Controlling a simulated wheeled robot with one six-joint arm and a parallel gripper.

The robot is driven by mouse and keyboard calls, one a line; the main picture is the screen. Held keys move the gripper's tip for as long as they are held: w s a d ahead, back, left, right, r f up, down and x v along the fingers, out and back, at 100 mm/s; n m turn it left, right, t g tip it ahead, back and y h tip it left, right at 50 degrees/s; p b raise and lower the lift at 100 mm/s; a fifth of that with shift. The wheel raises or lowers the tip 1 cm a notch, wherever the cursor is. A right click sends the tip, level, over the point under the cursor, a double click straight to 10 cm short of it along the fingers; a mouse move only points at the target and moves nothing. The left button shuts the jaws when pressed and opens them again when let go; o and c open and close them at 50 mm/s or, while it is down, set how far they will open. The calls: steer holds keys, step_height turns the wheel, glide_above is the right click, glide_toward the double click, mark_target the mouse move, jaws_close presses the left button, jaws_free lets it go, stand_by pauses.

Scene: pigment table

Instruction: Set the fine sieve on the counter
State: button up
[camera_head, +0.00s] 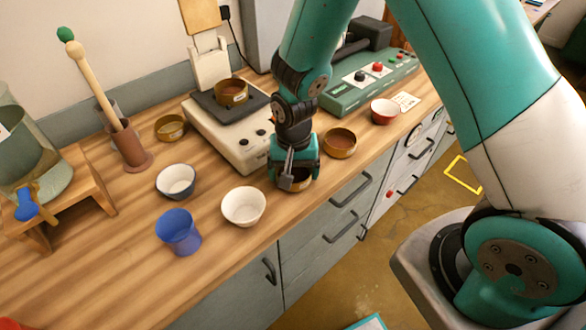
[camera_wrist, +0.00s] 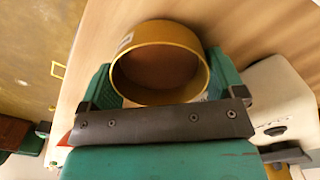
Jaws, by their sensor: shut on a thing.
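My gripper (camera_head: 296,180) points down near the counter's front edge, shut on a round brass-coloured sieve (camera_head: 300,185). In the wrist view the held sieve (camera_wrist: 195,92) sits between the two green fingers (camera_wrist: 162,82), its brown mesh and a white label showing. Whether it touches the wooden counter (camera_head: 120,245) or hangs just above it, I cannot tell. Similar brass rings are on the counter right of my gripper (camera_head: 339,143), at the back left (camera_head: 171,128) and on the white machine (camera_head: 232,93). Their labels are too small to read, so I cannot tell which is the fine one.
A white bowl (camera_head: 243,207), a dark-rimmed bowl (camera_head: 176,181) and a blue cup (camera_head: 179,232) stand left of my gripper. The white machine (camera_head: 235,135) is behind it. A red bowl (camera_head: 384,110) and a green device (camera_head: 370,80) stand at the right.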

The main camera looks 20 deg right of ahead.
steer(key=shift+f, duration=0.1)
steer(key=shift+f, duration=0.15)
steer(key=o, duration=0.7)
steer(key=shift+r, duration=0.6)
step_height(320, 180, up, 11)
steer(key=b, duration=0.1)
steer(key=s+a+r+n+y, duration=0.2)
steer(key=s+r+n, duration=0.3)
steer(key=s, duration=0.4)
steer(key=s+a+r+n+y, duration=0.2)
steer(key=s+r+n, duration=0.4)
steer(key=s, duration=0.3)
steer(key=shift+s+a+r+n, duration=0.3)
steer(key=shift+s+a+r, duration=0.1)
steer(key=shift+r, duration=0.25)
